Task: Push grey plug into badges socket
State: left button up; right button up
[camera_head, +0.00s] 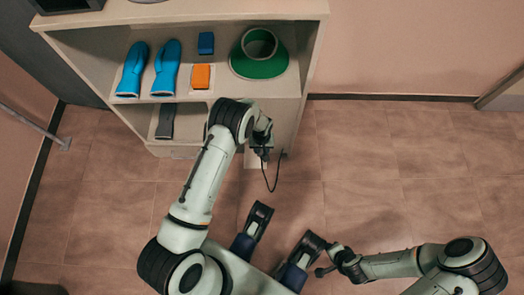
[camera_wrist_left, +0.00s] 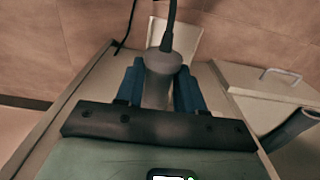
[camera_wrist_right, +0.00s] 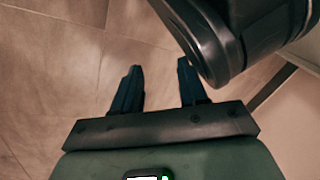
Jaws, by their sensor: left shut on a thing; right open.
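The grey plug (camera_wrist_left: 163,64) shows in the left wrist view as a rounded grey body with a black cable (camera_wrist_left: 171,22) running up from it. My left gripper (camera_wrist_left: 160,88) is shut on it, one blue finger on each side. In the head view my left gripper (camera_head: 262,148) is at the cabinet's lower right, mostly hidden by its own arm. A pale plate (camera_wrist_left: 178,38) lies behind the plug; I cannot tell whether it is the badges socket, and no label is readable. My right gripper (camera_wrist_right: 155,85) is open and empty above the floor.
The open cabinet (camera_head: 308,60) holds blue gloves (camera_head: 150,70), a blue block (camera_head: 206,43), an orange block (camera_head: 201,77) and a green-brimmed item (camera_head: 262,66). A dark item (camera_head: 165,121) is on the lower shelf. The floor (camera_head: 390,170) to the right is clear.

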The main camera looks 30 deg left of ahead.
pick_arm(q)
jog(key=shift+w+a+f+b, duration=0.1)
jog(key=shift+w+a+b, duration=0.2)
jog(key=shift+w+b, duration=0.3)
jog(key=shift+w+a+b, duration=0.35)
jog(key=shift+w, duration=0.15)
pick_arm(e)
jog(key=shift+g, duration=0.8)
jog(key=shift+s+d+f, duration=0.15)
jog(key=shift+s+f, duration=0.65)
jog(key=shift+s, duration=0.25)
jog(key=shift+s+d+f, duration=0.15)
jog(key=shift+s+f, duration=0.6)
jog(key=shift+s, duration=0.3)
pick_arm(q)
jog(key=shift+b, duration=0.3)
pick_arm(e)
jog(key=shift+w+f, duration=0.1)
jog(key=shift+f, duration=0.1)
pick_arm(q)
jog(key=shift+w+a, duration=0.1)
jog(key=shift+w, duration=0.1)
pick_arm(e)
jog(key=shift+f, duration=0.25)
